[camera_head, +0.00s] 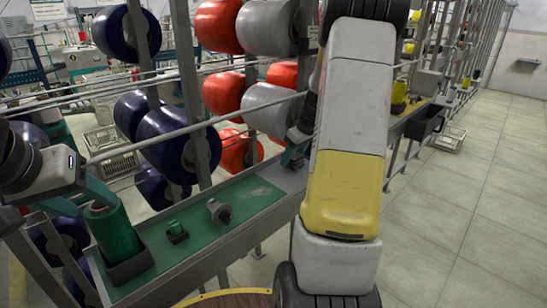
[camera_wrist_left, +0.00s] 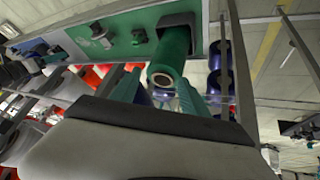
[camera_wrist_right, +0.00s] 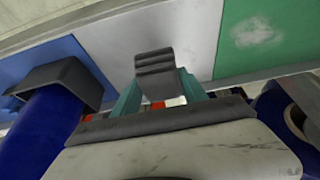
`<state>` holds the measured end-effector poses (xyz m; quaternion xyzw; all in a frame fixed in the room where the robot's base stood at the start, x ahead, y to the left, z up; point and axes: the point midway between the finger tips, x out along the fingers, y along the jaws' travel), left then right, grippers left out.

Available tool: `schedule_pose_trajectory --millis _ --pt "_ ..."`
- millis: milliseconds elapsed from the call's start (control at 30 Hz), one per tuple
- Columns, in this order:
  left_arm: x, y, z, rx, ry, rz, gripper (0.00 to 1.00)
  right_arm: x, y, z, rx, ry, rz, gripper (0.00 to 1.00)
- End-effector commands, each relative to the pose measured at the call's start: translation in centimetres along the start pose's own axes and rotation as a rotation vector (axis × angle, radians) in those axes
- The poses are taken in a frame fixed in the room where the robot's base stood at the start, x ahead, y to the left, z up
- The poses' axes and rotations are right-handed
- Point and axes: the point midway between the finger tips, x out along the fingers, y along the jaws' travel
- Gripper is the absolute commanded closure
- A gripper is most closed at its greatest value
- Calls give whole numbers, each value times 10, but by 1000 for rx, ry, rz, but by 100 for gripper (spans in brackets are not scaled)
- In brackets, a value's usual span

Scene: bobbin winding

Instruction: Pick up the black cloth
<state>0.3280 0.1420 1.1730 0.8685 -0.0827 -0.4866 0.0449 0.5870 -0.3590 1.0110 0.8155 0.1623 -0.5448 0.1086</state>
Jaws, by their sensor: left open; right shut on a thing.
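The black cloth (camera_wrist_right: 154,62) is a dark grey folded piece in the right wrist view. My right gripper (camera_wrist_right: 158,88) is shut on it, with the cloth between its teal fingers, over a pale panel. Whether the cloth still touches the panel cannot be told. In the head view my right arm hides the cloth, and only a bit of the right gripper (camera_head: 294,152) shows. My left gripper (camera_head: 78,197) is open at the upper end of a green bobbin (camera_head: 112,233). In the left wrist view the bobbin (camera_wrist_left: 171,55) lies between the left gripper's (camera_wrist_left: 158,88) fingers.
The green bobbin stands in a black holder (camera_head: 131,268) on a green shelf (camera_head: 253,197). A small green part (camera_head: 176,232) and a grey knob (camera_head: 219,212) are on the shelf. Metal rails and blue, red and grey bobbins stand behind.

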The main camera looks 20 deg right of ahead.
Motion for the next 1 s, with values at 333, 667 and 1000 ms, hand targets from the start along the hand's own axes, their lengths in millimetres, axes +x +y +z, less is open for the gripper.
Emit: schedule_pose_trajectory --millis 333,667,1000 --pt "0 0 0 0 0 0 47 -31 -50 24 1 1 -1 89" --pt "0 0 0 0 0 0 47 -53 -114 61 -1 1 0 89" --pt "0 0 0 0 0 0 47 -60 -133 72 1 0 0 89"
